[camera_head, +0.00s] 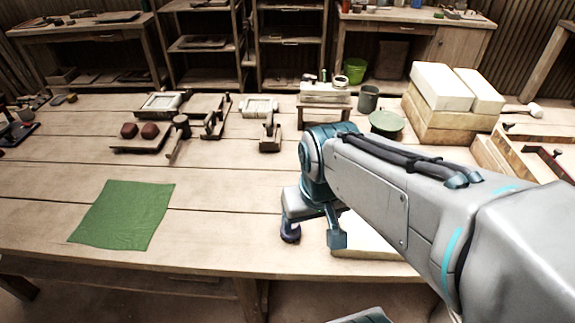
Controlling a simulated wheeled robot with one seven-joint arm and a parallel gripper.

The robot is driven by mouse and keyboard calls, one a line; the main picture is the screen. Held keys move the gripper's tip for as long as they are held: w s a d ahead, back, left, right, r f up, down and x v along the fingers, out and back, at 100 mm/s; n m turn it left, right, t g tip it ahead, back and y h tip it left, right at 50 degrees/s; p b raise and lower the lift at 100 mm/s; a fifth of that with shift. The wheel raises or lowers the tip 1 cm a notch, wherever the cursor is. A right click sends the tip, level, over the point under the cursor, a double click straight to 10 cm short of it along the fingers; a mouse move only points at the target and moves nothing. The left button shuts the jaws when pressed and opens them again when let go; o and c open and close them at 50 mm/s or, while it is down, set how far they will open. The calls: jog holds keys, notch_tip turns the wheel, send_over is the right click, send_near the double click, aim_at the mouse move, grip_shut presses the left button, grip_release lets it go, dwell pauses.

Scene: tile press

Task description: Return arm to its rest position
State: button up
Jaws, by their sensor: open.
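My arm reaches in from the lower right and ends near the front edge of the wooden table (215,235). My gripper (313,237) points down there, its two fingers spread apart, with nothing seen between them. A pale flat block or board (375,246) lies on the table just right of the fingers, partly hidden behind my arm. Whether a finger touches it I cannot tell.
A green cloth (124,214) lies at the left. Behind stand a board with two dark red lumps (139,131), wooden tools, a grey cup (369,98), a round green lid (387,122) and stacked pale blocks (441,86). The table's front middle is clear.

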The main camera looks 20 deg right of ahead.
jog(key=shift+r, duration=0.15)
jog(key=p+v, duration=0.3)
jog(key=shift+w+d+r+p, duration=0.1)
jog(key=shift+w+r+p, duration=0.25)
jog(key=shift+r, duration=0.1)
dwell(0.8)
